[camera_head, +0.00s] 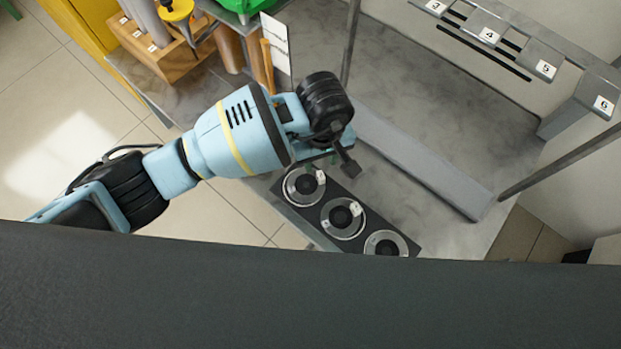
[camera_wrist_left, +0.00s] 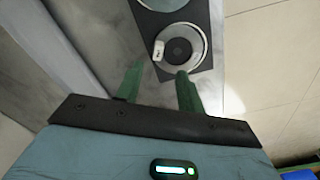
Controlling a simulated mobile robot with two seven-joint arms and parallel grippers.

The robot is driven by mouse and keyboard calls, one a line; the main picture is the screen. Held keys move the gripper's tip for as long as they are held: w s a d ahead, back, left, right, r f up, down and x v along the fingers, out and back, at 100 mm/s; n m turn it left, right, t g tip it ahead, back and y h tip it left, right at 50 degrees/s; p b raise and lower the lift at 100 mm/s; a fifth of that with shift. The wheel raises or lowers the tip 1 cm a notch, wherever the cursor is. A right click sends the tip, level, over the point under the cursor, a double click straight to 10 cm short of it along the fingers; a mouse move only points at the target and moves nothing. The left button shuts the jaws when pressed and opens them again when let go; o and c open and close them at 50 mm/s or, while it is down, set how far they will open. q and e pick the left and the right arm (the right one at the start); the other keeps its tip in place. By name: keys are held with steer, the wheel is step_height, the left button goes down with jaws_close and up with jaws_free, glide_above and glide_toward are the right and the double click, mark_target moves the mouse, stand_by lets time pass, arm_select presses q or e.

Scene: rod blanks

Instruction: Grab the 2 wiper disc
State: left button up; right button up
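Three grey ring-shaped discs with dark centres and small white tags lie in a row on a black tray (camera_head: 327,215). They are the upper-left disc (camera_head: 291,189), the middle disc (camera_head: 343,232) and the lower-right disc (camera_head: 374,246). The tag digits are too small to read for sure. My left gripper (camera_head: 335,160) is by the upper-left end of the tray, partly hidden by its own wrist. In the left wrist view its green fingers (camera_wrist_left: 160,82) are apart and empty, just short of the end disc (camera_wrist_left: 199,55). My right gripper is not in view.
A long grey bar (camera_head: 425,165) lies on the grey table (camera_head: 440,95) beside the tray. A rack with numbered plates (camera_head: 540,62) stands at the upper right. A wooden block (camera_head: 160,50) with tools is at the upper left. Dark posts rise around the table.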

mark_target(321, 175)
arm_select(q)
steer(key=shift+f, duration=1.1)
steer(key=f+b, duration=0.1)
steer(key=f, duration=0.2)
steer(key=shift+s+d+f+b, duration=0.1)
steer(key=shift+d+f+b, duration=0.15)
steer(key=shift+b, duration=0.1)
steer(key=shift+f, duration=0.55)
steer(key=shift+a, duration=0.1)
jaws_close()
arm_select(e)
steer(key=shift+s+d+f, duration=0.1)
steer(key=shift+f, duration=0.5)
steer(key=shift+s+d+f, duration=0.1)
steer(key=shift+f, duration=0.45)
